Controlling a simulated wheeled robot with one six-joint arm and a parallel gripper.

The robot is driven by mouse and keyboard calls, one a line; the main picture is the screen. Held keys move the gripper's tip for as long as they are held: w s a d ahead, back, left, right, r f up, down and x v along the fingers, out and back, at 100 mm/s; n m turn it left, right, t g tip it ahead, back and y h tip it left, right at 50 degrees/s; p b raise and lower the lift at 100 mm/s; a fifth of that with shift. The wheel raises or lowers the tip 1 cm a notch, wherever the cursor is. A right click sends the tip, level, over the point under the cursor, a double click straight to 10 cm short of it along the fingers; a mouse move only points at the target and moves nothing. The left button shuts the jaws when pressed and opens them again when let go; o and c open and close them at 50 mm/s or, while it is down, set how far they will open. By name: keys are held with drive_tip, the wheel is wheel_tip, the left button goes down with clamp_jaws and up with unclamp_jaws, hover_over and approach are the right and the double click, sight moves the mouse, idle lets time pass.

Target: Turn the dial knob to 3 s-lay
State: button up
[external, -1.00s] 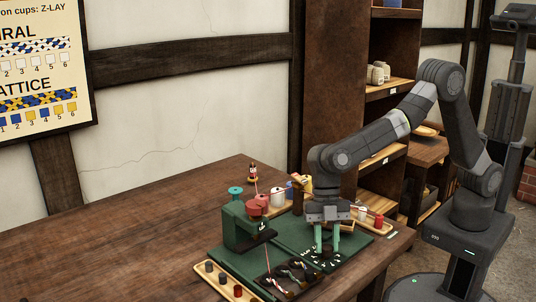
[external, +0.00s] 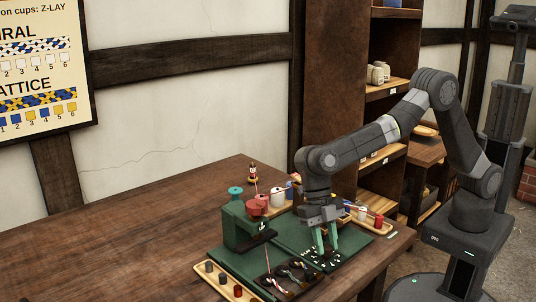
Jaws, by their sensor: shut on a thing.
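My gripper (external: 326,250), with pale green fingers, points down at the right part of the green machine base (external: 288,234). It is shut on the dial knob, which is small and mostly hidden between the fingertips. Small white marks of the dial (external: 328,262) show around the fingertips. The marks are too small to read, so I cannot tell which setting the knob points to.
A green machine post (external: 236,228) stands left of my gripper. A dark tray with coiled strands (external: 287,278) lies in front. A wooden tray with small pegs (external: 222,283) is front left. Spools (external: 277,198) stand behind. The table's left side is clear.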

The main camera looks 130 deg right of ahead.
drive_tip(key=o, duration=1)
drive_tip(key=shift+c, duration=0.2)
drive_tip(key=v, duration=1.4)
drive_tip(key=shift+p, duration=0.35)
drive_tip(key=shift+f, duration=0.1)
drive_tip(key=x, duration=1.4)
drive_tip(key=shift+b, duration=0.35)
